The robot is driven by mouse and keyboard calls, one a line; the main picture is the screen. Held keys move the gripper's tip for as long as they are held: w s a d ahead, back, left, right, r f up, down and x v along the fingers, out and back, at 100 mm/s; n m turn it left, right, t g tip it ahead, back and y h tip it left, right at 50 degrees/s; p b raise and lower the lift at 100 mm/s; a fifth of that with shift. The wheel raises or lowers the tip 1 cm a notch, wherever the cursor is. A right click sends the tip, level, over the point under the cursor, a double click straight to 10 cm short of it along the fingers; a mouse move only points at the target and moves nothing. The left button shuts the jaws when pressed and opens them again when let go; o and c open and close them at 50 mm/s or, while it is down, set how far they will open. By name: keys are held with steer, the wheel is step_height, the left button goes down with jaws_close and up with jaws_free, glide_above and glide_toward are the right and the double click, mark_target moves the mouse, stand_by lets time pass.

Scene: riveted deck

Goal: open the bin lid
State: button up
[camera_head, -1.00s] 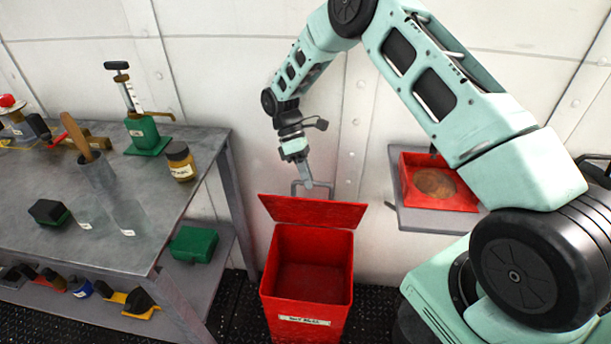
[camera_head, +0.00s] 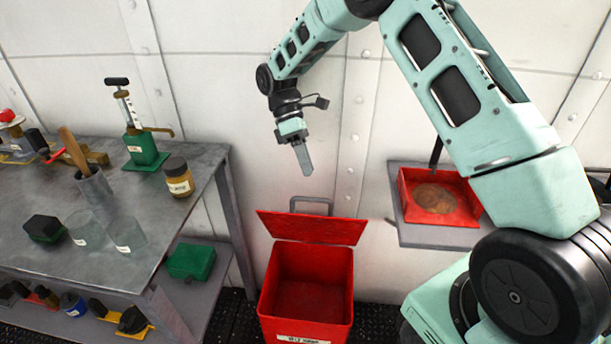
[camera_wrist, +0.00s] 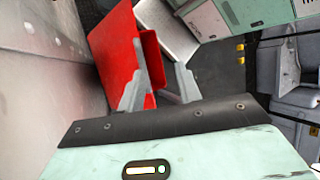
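The red bin (camera_head: 306,285) stands on the floor against the wall, right of the workbench. Its lid (camera_head: 311,227) is raised and leans back towards the wall, so the hollow inside shows. A grey handle (camera_head: 311,204) sticks up behind the lid's top edge. My gripper (camera_head: 304,172) hangs above the lid, apart from the handle, with nothing held. In the wrist view its two grey fingers (camera_wrist: 160,88) stand apart with a gap between them. The red lid and bin (camera_wrist: 120,55) show beyond the fingers there.
A grey workbench (camera_head: 140,240) at left carries a green pump, a jar and glass beakers, with a green box (camera_head: 191,261) on its lower shelf. A red tray (camera_head: 437,218) sits on a wall shelf (camera_head: 425,238) at right. The wall is close behind my gripper.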

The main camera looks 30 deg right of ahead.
mark_target(311, 201)
steer(key=shift+r, duration=0.2)
steer(key=c, duration=0.7)
steer(key=n, duration=0.1)
steer(key=n+t+b, duration=0.1)
steer(key=b, duration=0.1)
steer(key=shift+s+a+r+n, duration=0.3)
steer(key=shift+s+n, duration=0.1)
jaws_close()
steer(key=s+a+r+n+t+b, duration=0.25)
steer(key=s+n+t+b, duration=0.5)
steer(key=n, duration=0.65)
steer(key=shift+g, duration=0.35)
steer(key=w+f+b, duration=0.1)
steer(key=f, duration=0.2)
steer(key=w+d+f+b, duration=0.1)
steer(key=f, duration=0.3)
steer(key=w+f+b, duration=0.1)
steer(key=f, duration=0.3)
steer(key=shift+d, duration=0.35)
steer(key=shift+w+d+f, duration=0.1)
steer(key=shift+w+d, duration=0.3)
steer(key=shift+w, duration=0.25)
